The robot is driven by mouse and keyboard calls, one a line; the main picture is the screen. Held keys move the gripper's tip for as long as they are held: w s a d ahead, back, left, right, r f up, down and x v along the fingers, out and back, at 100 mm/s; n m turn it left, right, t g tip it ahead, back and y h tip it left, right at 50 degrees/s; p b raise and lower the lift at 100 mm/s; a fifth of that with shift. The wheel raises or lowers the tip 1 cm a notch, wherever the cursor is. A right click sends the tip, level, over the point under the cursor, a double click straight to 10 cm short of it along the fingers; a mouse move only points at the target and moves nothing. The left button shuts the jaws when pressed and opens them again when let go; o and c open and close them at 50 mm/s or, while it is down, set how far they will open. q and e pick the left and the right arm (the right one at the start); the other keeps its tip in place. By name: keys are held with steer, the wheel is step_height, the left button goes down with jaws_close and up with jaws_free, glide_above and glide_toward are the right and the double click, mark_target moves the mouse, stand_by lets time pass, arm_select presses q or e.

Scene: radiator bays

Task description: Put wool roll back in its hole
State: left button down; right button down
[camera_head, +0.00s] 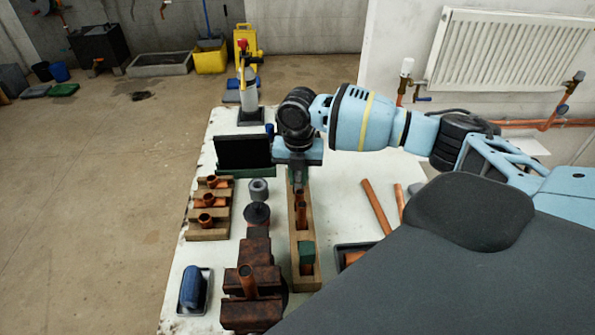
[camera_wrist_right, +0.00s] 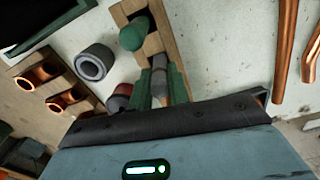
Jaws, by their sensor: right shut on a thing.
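My right gripper (camera_head: 298,186) points down over the far part of a long wooden rack (camera_head: 294,248). In the right wrist view, its green fingers (camera_wrist_right: 160,92) are shut on a small grey roll (camera_wrist_right: 159,72), which I take to be the wool roll. The roll is upright between the fingers, over or in the rack (camera_wrist_right: 176,48). I cannot tell whether its lower end is inside a hole. My left gripper is not in view.
A grey ring (camera_head: 258,189) stands left of the rack. A vise (camera_head: 252,290) is nearer, and copper fittings (camera_head: 208,200) sit in a wooden block at left. A black panel (camera_head: 243,152) stands close to my gripper. Copper pipes (camera_head: 376,206) lie at right on clear white tabletop.

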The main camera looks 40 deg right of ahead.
steer(key=shift+f, duration=0.35)
steer(key=shift+f, duration=0.25)
stand_by(0.4)
steer(key=c, duration=1.3)
jaws_free()
steer(key=shift+o, duration=0.2)
steer(key=shift+r+p, duration=1.6)
steer(key=shift+r, duration=2)
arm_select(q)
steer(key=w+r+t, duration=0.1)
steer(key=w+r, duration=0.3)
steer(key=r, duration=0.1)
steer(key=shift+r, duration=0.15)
arm_select(e)
steer(key=shift+f, duration=0.1)
